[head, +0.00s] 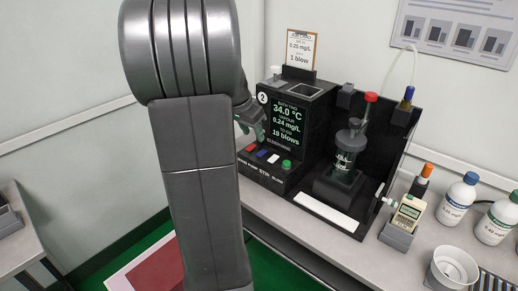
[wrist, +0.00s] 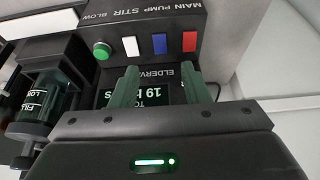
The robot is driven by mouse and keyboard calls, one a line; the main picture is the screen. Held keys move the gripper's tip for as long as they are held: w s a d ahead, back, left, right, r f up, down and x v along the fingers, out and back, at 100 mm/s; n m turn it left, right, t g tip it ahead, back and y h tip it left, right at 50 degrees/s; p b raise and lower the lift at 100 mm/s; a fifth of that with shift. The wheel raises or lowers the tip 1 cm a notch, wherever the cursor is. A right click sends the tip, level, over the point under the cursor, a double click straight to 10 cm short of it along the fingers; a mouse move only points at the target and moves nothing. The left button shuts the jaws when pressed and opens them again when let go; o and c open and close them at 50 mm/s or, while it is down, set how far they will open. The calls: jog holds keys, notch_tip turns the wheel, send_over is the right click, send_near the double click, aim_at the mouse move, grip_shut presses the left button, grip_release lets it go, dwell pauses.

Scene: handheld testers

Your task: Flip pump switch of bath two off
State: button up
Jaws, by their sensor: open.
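Bath two's black console (head: 312,104) carries a round 2 badge and a screen (head: 287,121) reading 34.0 °C, 0.24 mg/L and 19 blows. Along its sloped front are a red switch (head: 250,148), a blue switch (head: 262,153), a white switch (head: 273,158) and a green button (head: 286,164). In the wrist view the panel is upside down; the blue switch (wrist: 160,44) lines up with the PUMP label. Its on or off position cannot be told. My gripper (wrist: 160,72) is open and empty, its fingers over the screen, short of the switch row. In the head view my arm partly hides it.
A glass vessel (head: 346,160) stands in a black stand right of the console. A handheld meter (head: 408,213), white bottles (head: 457,198) and a white cup (head: 452,268) are further right. A clipboard (head: 300,48) stands behind the console.

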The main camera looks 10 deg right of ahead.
aim_at(261, 153)
jog(key=x, duration=0.8)
jog(key=shift+d+f+b, duration=0.1)
jog(key=shift+f+b, duration=0.25)
